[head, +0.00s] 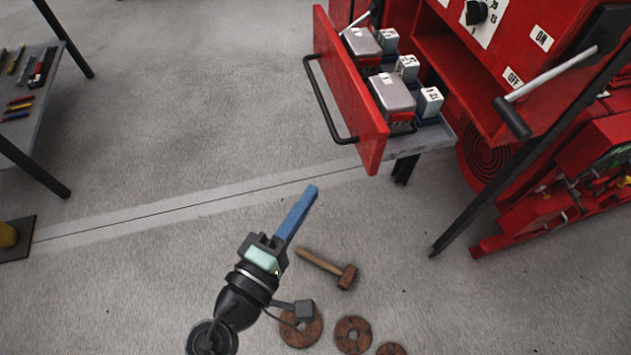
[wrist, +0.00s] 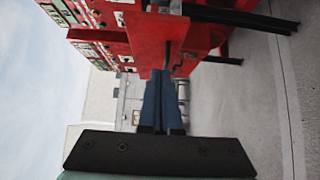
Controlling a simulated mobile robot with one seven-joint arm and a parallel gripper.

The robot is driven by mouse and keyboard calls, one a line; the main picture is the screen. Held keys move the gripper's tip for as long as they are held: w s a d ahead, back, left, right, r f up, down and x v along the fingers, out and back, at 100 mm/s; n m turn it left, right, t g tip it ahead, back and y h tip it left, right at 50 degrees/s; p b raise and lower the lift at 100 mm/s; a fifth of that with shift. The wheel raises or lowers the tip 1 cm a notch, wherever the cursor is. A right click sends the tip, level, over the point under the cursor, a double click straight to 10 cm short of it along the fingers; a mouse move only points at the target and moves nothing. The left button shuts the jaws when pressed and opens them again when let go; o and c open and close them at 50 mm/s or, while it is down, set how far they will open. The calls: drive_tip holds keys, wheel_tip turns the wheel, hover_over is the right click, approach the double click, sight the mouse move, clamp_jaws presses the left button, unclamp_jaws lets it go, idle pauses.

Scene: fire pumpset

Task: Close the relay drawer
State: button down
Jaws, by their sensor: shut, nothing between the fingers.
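The relay drawer (head: 350,95) is pulled out of the red cabinet at the upper right of the head view. It has a red front panel with a black bar handle (head: 325,105) facing left. Several grey and blue relays (head: 392,95) sit inside it. My gripper (head: 312,192) is shut and empty, its blue fingers together, below and to the left of the drawer front and apart from it. In the wrist view the gripper (wrist: 163,75) points toward the red cabinet, whose parts lie beyond the fingertips; I cannot clearly make out the drawer there.
The red cabinet (head: 560,60) has ON and OFF labels and a grey-handled lever (head: 550,75). A hammer (head: 330,268) and rusty discs (head: 352,334) lie on the floor near my arm. A tool table (head: 35,100) stands at left. The floor left of the drawer is clear.

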approach(365, 144)
drive_tip(key=w+a, duration=0.1)
drive_tip(key=w, duration=0.3)
drive_tip(key=d, duration=0.1)
drive_tip(key=w+d+p, duration=0.1)
drive_tip(key=d, duration=0.1)
drive_tip(key=shift+w+d, duration=0.2)
drive_tip(key=shift+d, duration=0.1)
drive_tip(key=shift+d, duration=0.1)
